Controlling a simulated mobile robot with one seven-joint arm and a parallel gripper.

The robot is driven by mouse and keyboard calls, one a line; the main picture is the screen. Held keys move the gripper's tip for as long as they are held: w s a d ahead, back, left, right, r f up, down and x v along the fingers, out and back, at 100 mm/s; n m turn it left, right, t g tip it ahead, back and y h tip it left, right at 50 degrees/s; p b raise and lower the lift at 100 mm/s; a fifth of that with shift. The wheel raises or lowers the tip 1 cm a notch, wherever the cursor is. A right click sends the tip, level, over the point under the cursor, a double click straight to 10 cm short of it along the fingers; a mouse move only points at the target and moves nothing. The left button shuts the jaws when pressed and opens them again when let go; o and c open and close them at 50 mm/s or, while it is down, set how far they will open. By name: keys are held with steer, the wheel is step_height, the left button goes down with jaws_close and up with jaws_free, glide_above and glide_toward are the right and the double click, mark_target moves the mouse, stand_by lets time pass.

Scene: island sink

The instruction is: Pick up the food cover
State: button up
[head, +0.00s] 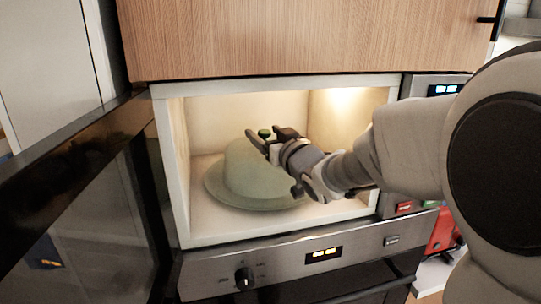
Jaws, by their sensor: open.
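The food cover (243,172) is a pale green dome with a small dark green knob (265,133) on top. It sits on a pale green plate (225,196) or wide rim inside the lit microwave (204,224); I cannot tell which. My gripper (265,140) reaches into the microwave from the right, at the top of the cover. Its fingers are open, with the knob showing between or just behind them. Whether they touch it is unclear. My gripper and arm hide the right part of the cover.
The open dark microwave door (80,190) stands on the left. A wooden cabinet (300,38) is above, and the control panel (434,92) is on the right. An oven with a knob (244,279) is below. Free room inside is left of the cover.

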steer(key=shift+w+a, duration=0.2)
steer(key=shift+w, duration=0.15)
jaws_close()
stand_by(1.2)
